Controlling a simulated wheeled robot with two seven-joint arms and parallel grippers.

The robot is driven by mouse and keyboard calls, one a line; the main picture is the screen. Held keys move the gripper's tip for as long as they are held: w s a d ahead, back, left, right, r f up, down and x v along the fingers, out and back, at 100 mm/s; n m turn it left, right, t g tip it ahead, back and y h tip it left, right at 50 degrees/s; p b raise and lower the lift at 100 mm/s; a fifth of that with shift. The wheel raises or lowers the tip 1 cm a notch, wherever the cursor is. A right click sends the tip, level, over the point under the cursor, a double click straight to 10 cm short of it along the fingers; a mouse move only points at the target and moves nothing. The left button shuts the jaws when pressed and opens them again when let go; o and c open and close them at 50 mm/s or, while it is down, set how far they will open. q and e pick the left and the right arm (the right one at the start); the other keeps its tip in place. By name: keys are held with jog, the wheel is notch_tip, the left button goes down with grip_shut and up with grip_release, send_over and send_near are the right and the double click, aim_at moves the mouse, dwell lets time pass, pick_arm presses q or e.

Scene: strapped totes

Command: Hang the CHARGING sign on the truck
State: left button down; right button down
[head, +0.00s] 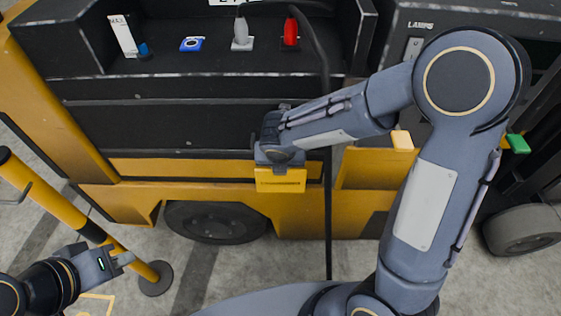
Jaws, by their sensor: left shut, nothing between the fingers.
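The truck (145,170) is a black and yellow vehicle filling most of the head view. A bright yellow plate (280,184) with a dark slot near its top shows directly below my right gripper (277,160), in front of the truck's yellow lower band. No lettering can be read on it, so I cannot tell if it is the CHARGING sign. My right gripper's fingers are hidden, and I cannot tell whether they grip the plate. My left gripper (124,259) is shut and empty at lower left, close to a yellow and black post.
The post (60,203) leans across the left side to a round dark foot. A shelf on the truck holds a white tag (122,36), a blue piece (191,44), a grey plug (241,32) and a red plug (290,31). A black cable (328,215) hangs down the middle.

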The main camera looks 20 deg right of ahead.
jog(key=shift+f, duration=0.25)
jog(key=c, duration=1.1)
grip_release()
jog(key=shift+r, duration=0.1)
